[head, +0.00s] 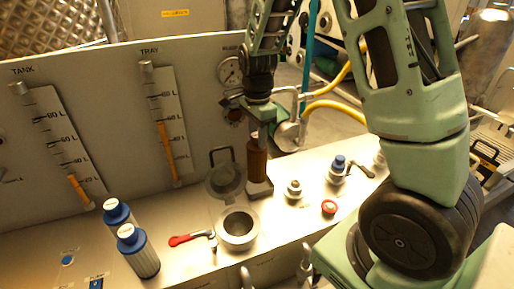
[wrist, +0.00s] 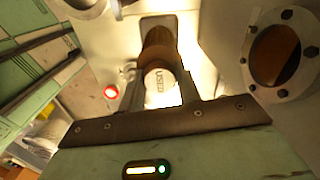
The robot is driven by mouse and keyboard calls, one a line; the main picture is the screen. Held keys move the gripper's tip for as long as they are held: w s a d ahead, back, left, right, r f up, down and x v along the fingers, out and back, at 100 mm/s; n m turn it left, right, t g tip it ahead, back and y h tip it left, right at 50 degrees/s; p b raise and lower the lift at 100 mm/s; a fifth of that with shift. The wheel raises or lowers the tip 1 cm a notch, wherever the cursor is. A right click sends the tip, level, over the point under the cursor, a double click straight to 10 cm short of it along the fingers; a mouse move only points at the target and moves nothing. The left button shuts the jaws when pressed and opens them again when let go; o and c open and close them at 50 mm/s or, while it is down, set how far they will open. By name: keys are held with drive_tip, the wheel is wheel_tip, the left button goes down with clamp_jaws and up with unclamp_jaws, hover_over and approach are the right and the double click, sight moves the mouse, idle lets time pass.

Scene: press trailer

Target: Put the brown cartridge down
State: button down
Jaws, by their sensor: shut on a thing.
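The brown cartridge (head: 257,160) hangs upright below my gripper (head: 259,124) in the head view. My gripper is shut on its upper part. In the wrist view the cartridge (wrist: 159,42) stands between the two fingers of my gripper (wrist: 162,95), its pale end marked "USED" facing the camera. Its lower end is over or on a small light square pad (head: 260,190) on the bench; I cannot tell whether it touches. The pad also shows behind the cartridge in the wrist view (wrist: 148,20).
An open round housing (head: 238,230) with a raised lid (head: 226,180) stands just left of the pad. A red-handled lever (head: 190,238) and two blue-and-white cartridges (head: 138,252) are further left. A valve (head: 294,188) and a red button (head: 329,207) are to the right.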

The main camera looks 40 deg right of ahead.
sight(257, 158)
drive_tip(key=shift+f+p, duration=0.45)
drive_tip(key=shift+f, duration=1.7)
drive_tip(key=c, duration=1)
unclamp_jaws()
drive_tip(key=shift+f, duration=0.1)
